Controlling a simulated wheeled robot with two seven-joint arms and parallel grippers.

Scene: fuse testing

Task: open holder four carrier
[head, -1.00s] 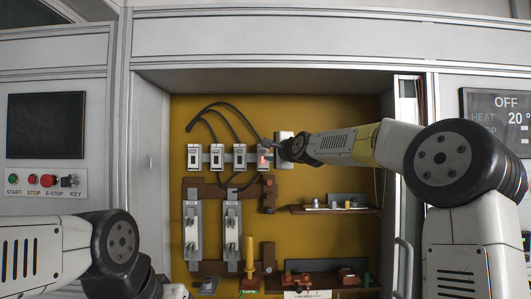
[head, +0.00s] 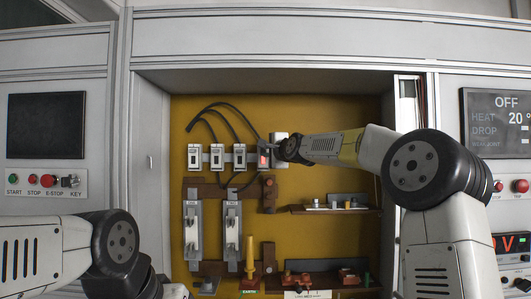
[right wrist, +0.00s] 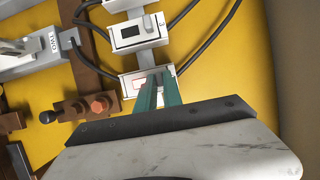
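Holder four (head: 263,158) is the right-hand one in a row of white fuse holders on the yellow back panel. A red patch shows on its front. My right gripper (head: 273,150) is at its right side in the head view. In the right wrist view the two green fingers (right wrist: 160,90) stand a narrow gap apart, with their tips at the front of holder four (right wrist: 131,82). Something pale shows between them; I cannot tell whether they grip the carrier. My left gripper is not clearly in view; only my left arm shows at lower left.
Other holders (head: 216,156) sit close on the left, with black cables (head: 222,108) looping above and below. A brown block with an orange knob (right wrist: 98,103) is below holder four. A shelf (head: 335,209) with small parts is at right. The cabinet's side walls bound the space.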

